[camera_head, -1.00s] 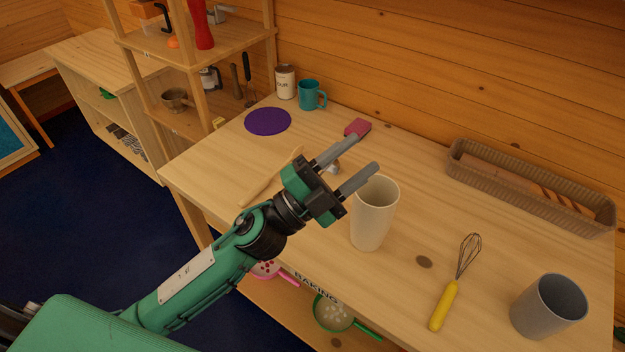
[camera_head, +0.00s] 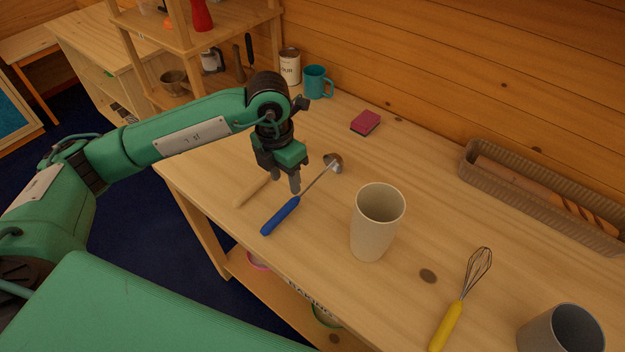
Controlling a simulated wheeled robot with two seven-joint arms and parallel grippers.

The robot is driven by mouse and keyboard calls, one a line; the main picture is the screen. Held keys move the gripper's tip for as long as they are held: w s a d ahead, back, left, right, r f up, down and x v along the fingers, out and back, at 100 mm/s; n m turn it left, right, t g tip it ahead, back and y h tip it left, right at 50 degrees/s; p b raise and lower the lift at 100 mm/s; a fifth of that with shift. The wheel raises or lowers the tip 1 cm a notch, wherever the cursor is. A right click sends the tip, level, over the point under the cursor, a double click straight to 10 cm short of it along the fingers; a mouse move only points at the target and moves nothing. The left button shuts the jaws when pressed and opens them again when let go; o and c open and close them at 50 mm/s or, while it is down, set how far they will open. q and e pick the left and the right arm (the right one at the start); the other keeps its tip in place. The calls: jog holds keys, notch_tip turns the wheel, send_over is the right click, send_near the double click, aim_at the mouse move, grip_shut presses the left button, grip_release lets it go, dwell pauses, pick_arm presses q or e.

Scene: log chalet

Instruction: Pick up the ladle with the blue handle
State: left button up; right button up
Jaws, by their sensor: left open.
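The ladle (camera_head: 281,214) lies on the wooden table with its blue handle toward the near edge. Its thin metal shaft runs up and right to a small metal bowl (camera_head: 333,161). My left gripper (camera_head: 287,183) is open and points down, with its fingers by the upper end of the blue handle, where the shaft begins. Nothing shows between the fingers. I cannot tell how high the fingertips are above the table or whether they touch the ladle. My right gripper is not in view.
A cream cup (camera_head: 372,235) stands close to the right of the ladle. A wooden utensil (camera_head: 251,189) lies just left, partly behind the gripper. A yellow-handled whisk (camera_head: 447,325), grey cup (camera_head: 562,335), pink sponge (camera_head: 366,122), teal mug (camera_head: 317,82) and woven basket (camera_head: 480,160) are around.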

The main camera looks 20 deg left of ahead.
pick_arm(q)
jog(key=a, duration=0.2)
jog(key=y+p, duration=0.1)
jog(key=p, duration=0.1)
send_over(284, 209)
jog(key=f, duration=0.8)
jog(key=shift+a, duration=0.25)
jog(key=shift+d+f+p, duration=0.1)
jog(key=shift+f+p, duration=0.4)
jog(key=shift+f, duration=0.05)
notch_tip(284, 209, down, 4)
jog(key=shift+d+r+p, duration=0.15)
jog(key=shift+r+p, duration=0.1)
jog(key=shift+p, duration=0.45)
jog(key=shift+f, duration=0.4)
jog(key=shift+c, duration=0.5)
grip_shut()
